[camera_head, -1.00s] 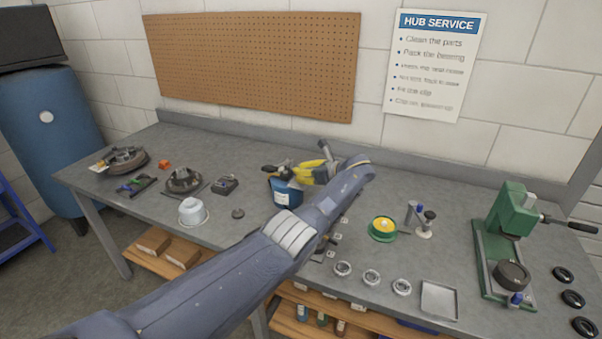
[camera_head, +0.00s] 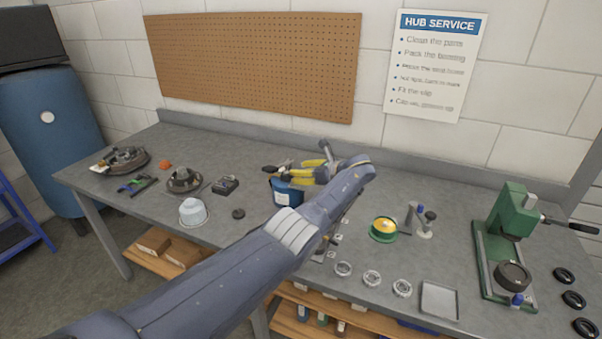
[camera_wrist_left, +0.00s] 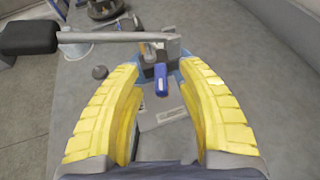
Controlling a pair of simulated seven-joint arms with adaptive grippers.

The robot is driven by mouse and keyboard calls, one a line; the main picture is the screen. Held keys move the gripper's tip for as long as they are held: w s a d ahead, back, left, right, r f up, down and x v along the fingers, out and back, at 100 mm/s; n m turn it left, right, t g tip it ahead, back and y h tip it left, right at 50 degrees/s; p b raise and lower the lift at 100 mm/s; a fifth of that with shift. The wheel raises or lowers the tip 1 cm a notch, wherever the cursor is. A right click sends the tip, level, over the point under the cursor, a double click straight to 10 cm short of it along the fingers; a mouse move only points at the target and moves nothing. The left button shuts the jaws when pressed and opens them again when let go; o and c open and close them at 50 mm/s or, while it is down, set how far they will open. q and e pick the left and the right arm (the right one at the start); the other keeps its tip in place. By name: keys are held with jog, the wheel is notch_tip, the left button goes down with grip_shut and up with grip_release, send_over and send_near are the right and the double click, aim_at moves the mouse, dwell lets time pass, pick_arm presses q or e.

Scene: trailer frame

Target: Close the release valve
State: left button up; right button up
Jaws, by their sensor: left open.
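A blue hand pump body (camera_head: 287,193) with a pale label stands at the middle of the bench, partly hidden by my left arm. In the left wrist view its grey lever bar (camera_wrist_left: 105,37) runs across the top to a black grip (camera_wrist_left: 28,38). A small blue handle (camera_wrist_left: 161,80), which looks like the release valve, sticks out below the bar. My left gripper (camera_head: 304,170) is open at the pump. Its yellow fingers (camera_wrist_left: 160,67) stand either side of the blue handle, with a gap on both sides. My right gripper is in no view.
A green press (camera_head: 487,254) with its own blue knob stands at the right. A yellow-topped green tin (camera_head: 383,229), metal rings and a square tray (camera_head: 439,300) lie nearer. A white cup (camera_head: 193,211) and hub parts (camera_head: 184,180) are on the left.

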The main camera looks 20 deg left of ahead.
pick_arm(q)
jog(key=v, duration=1.2)
jog(key=shift+s, duration=0.1)
